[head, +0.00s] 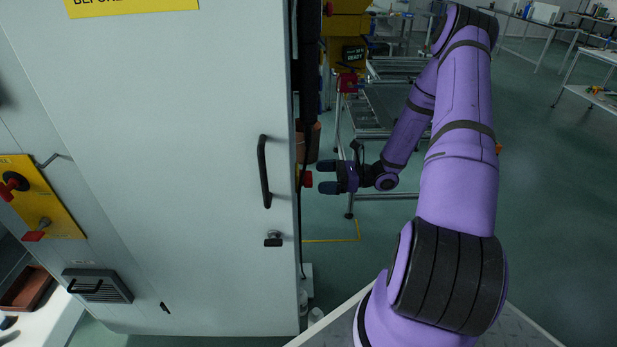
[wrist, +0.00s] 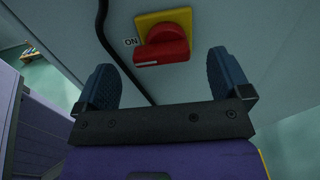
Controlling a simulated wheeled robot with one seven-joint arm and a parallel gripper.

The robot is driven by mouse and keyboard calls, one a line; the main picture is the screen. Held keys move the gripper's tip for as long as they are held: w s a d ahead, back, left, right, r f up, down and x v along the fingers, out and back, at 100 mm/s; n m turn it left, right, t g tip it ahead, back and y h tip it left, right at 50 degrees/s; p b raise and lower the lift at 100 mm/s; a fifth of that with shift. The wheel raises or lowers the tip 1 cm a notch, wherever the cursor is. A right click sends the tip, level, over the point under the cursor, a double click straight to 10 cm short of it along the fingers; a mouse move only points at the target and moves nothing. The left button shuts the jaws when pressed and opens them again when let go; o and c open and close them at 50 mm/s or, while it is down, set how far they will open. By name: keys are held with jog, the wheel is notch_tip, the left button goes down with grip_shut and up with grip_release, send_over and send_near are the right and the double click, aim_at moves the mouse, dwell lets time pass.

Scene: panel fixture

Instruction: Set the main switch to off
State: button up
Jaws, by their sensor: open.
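The main switch (wrist: 165,46) is a red rotary handle on a yellow plate (wrist: 150,19), seen in the wrist view. The word ON is printed at its left, and a white mark on the handle lies on that side. In the head view a red part of it (head: 307,180) shows at the cabinet's right edge; the rest is hidden around the edge. My gripper (head: 325,177) is open and empty, its two dark blue fingers pointing at the switch. In the wrist view the gripper (wrist: 164,83) has a finger on each side below the switch, apart from it.
The grey cabinet door (head: 210,100) with a black handle (head: 264,172) fills the left. A black cable (wrist: 115,55) runs down left of the switch. A yellow panel (head: 40,200) is at far left. Metal frame tables (head: 385,110) stand behind my arm. Open floor (head: 545,190) lies right.

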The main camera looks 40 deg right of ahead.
aim_at(309, 177)
jog(key=shift+x, duration=2.3)
jog(key=c, duration=0.9)
